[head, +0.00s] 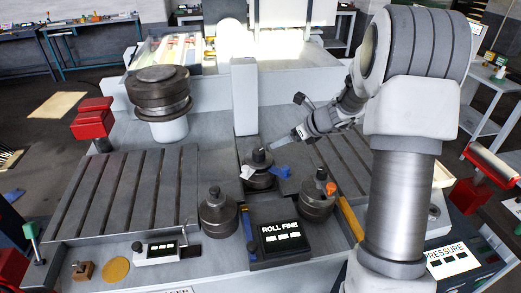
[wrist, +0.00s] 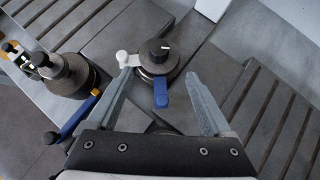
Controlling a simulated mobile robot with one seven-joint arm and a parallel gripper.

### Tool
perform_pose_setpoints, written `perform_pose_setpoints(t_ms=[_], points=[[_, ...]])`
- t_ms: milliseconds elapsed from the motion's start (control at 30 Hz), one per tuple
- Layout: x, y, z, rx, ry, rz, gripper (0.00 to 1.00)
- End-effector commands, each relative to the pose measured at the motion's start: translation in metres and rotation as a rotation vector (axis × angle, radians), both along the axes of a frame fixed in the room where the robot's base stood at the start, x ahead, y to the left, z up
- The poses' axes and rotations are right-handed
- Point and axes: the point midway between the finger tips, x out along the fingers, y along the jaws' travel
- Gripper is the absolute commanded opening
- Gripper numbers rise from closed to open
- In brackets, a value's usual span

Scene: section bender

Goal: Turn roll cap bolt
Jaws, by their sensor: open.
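The middle roll (head: 258,176) is a dark round stack on the machine bed with a stubby bolt-like top (head: 258,156). A white lever and a blue lever stick out from its sides. In the wrist view its round cap (wrist: 158,55) has a short white mark on top. My gripper (head: 274,147) is beside the roll's upper part, to its right in the head view. In the wrist view my gripper (wrist: 160,78) is open, with the roll ahead between the lines of its fingers. Nothing is held. I cannot tell whether a finger touches the white lever.
A left roll (head: 218,215) and a right roll with an orange piece (head: 316,202) stand nearby. The ROLL FINE display box (head: 282,236) sits in front. A yellow bar (head: 348,217) lies at the right. Slotted plates (head: 125,190) flank the middle.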

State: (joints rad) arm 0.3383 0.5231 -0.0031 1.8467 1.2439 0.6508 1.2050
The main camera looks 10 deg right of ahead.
Motion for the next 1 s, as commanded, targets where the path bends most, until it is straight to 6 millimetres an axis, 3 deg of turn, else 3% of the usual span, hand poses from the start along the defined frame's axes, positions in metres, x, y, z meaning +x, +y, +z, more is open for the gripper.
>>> perform_pose_setpoints(t_ms=[700, 1000], points=[[0.076, 0.054, -0.094, -0.001, 0.001, 0.006, 0.85], [0.092, 0.065, -0.113, -0.002, 0.0, 0.006, 0.85]])
